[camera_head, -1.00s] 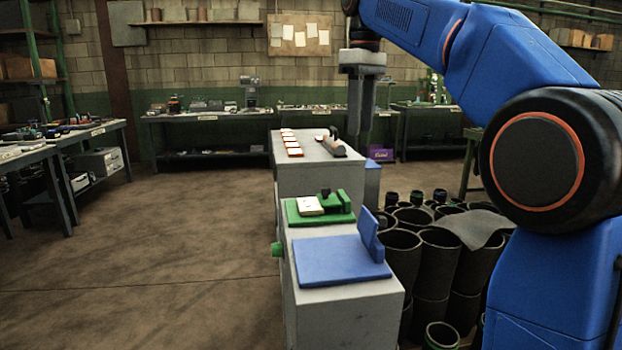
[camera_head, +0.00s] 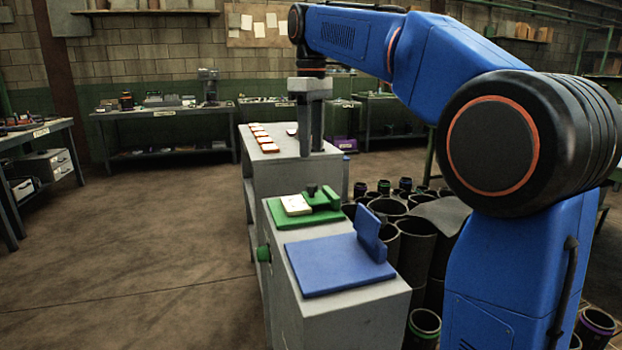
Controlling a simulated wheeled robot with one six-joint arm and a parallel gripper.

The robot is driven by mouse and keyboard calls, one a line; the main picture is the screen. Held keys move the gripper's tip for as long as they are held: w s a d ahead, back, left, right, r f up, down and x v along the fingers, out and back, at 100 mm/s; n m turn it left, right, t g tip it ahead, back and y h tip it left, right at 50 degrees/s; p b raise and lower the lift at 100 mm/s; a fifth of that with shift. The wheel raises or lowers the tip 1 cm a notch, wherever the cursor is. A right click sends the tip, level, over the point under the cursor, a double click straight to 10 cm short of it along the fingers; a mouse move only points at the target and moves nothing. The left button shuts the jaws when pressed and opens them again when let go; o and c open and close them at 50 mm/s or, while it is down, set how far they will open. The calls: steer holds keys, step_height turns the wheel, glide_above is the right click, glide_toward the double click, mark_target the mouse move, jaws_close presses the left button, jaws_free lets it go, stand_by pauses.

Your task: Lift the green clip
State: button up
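The green clip (camera_head: 322,197) lies low on a green board (camera_head: 293,219) on top of the nearer grey cabinet. A small dark knob and a pale card (camera_head: 296,204) sit beside it on the same board. My gripper (camera_head: 312,152) hangs pointing down, beyond and above the green board, in front of the far cabinet's top in the picture. It looks apart from the clip. Its dark fingers are seen nearly edge-on, so their opening is unclear. I see nothing held between them.
A blue board with an upright blue plate (camera_head: 371,233) is at the near end of the grey cabinet (camera_head: 345,318). Several small orange-and-white pieces line the far cabinet (camera_head: 300,178). Dark tubes (camera_head: 414,243) crowd the right side. The floor at left is clear.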

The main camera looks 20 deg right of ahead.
mark_target(312, 185)
step_height(312, 185, down, 10)
steer(key=shift+r, duration=0.25)
steer(key=shift+c, duration=0.4)
jaws_close()
